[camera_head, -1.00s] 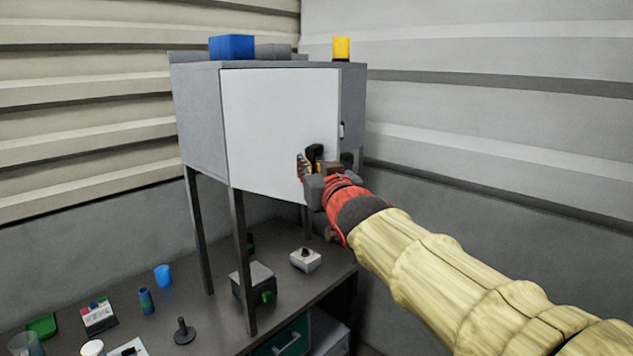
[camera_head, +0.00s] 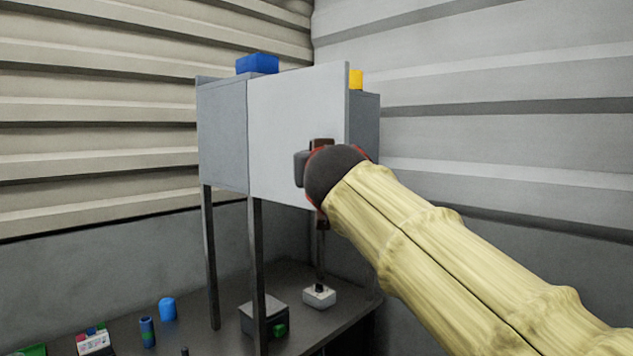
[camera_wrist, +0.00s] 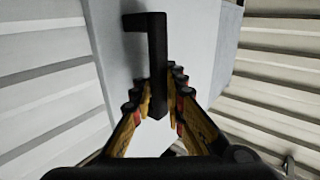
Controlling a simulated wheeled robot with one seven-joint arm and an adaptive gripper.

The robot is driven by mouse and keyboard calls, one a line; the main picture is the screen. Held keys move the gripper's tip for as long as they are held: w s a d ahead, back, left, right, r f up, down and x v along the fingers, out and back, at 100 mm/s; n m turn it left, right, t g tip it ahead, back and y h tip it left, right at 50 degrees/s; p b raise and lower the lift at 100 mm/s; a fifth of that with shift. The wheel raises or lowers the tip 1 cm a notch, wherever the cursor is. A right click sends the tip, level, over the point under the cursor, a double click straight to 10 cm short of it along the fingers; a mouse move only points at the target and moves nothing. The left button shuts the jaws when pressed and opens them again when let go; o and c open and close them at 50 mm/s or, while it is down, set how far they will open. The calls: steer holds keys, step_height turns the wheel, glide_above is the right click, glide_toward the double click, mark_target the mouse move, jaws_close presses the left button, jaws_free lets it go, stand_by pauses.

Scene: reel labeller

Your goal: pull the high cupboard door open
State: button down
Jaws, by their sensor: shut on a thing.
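The high cupboard (camera_head: 222,135) is a grey box on dark legs above a bench. Its pale door (camera_head: 290,120) is partly open, with its free right edge standing out from the body. In the wrist view the door (camera_wrist: 190,50) fills the middle, with a dark bar handle (camera_wrist: 157,60) on it. My gripper (camera_wrist: 160,100) is shut on the handle, one finger on each side of the bar. In the head view my wrist hides the handle and the fingertips. The cupboard's inside is hidden behind the door.
A blue box (camera_head: 257,64) and a yellow object (camera_head: 356,80) are on the cupboard top. The bench (camera_head: 190,318) below holds a blue cup (camera_head: 167,308), a grey box (camera_head: 264,317) and a white switch box (camera_head: 319,296). Ribbed walls stand behind and to the right.

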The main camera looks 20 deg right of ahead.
steer(key=shift+s+a+f+m+g+h+b, duration=0.15)
steer(key=shift+a+f+m+h+b, duration=0.2)
steer(key=shift+a+h+b, duration=0.2)
steer(key=shift+w+a+f+m+g+h+b, duration=0.15)
steer(key=shift+a+f+m+h+b, duration=0.1)
steer(key=shift+a+f+h+b, duration=0.25)
steer(key=shift+s+r, duration=0.2)
steer(key=shift+r, duration=0.15)
steer(key=c, duration=2.1)
jaws_free()
steer(key=shift+s+d+r, duration=0.2)
steer(key=shift+s, duration=0.05)
steer(key=o, duration=0.4)
steer(key=shift+a+r, duration=0.1)
steer(key=shift+r, duration=0.1)
steer(key=shift+s, duration=0.2)
